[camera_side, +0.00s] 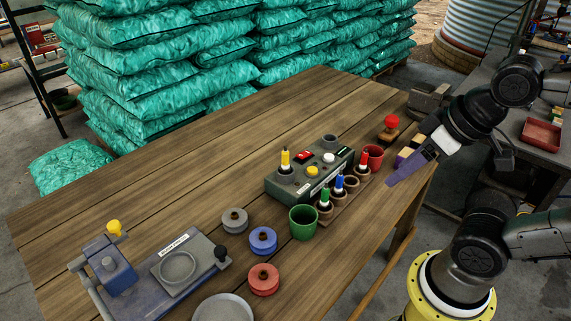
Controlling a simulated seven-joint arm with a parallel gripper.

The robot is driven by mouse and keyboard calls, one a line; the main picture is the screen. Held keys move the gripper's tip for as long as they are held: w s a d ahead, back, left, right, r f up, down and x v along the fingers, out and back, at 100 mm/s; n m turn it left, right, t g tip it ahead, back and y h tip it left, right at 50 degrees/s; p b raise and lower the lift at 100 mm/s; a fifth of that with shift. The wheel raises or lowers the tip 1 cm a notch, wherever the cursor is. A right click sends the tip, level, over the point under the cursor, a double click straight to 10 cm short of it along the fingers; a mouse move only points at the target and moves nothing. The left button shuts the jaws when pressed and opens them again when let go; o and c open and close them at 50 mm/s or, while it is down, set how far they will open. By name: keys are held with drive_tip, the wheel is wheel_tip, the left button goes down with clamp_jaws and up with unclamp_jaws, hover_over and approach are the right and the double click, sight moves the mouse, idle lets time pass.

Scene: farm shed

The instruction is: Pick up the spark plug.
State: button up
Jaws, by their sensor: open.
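No single item is clearly marked as the spark plug. Several small plug-like pieces with coloured tops stand upright near the table's right side. A yellow-topped piece (286,160) stands on the grey-green box (290,188). A green-topped piece (325,200) and a blue-topped piece (339,185) stand in a wooden rack (345,208) in front of the box; a red-topped piece (364,159) is at the rack's far end.
A green cup (303,222) stands just left of the rack, and a red cup (373,155) behind it. A red-knobbed piece (391,124) is near the far right. Blue (263,240), red (263,279) and grey (235,220) spools stand nearer. The table's left and back areas are clear.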

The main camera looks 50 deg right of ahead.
drive_tip(key=w+a+r+n+g+y, duration=0.1)
drive_tip(key=w+a+r+n+g, duration=0.15)
drive_tip(key=w+r+n, duration=1.05)
drive_tip(key=n+g, duration=0.3)
approach(285, 151)
drive_tip(key=shift+y, duration=0.4)
drive_tip(key=f, duration=0.5)
drive_tip(key=shift+s+d, duration=0.15)
drive_tip(key=shift+s, duration=0.15)
drive_tip(key=shift+w+a+f, duration=0.15)
drive_tip(key=shift+f, duration=0.9)
drive_tip(key=shift+w+a+f, duration=0.15)
drive_tip(key=shift+f, duration=0.9)
drive_tip(key=shift+w+a+f, duration=0.15)
drive_tip(key=shift+f, duration=0.9)
clamp_jaws()
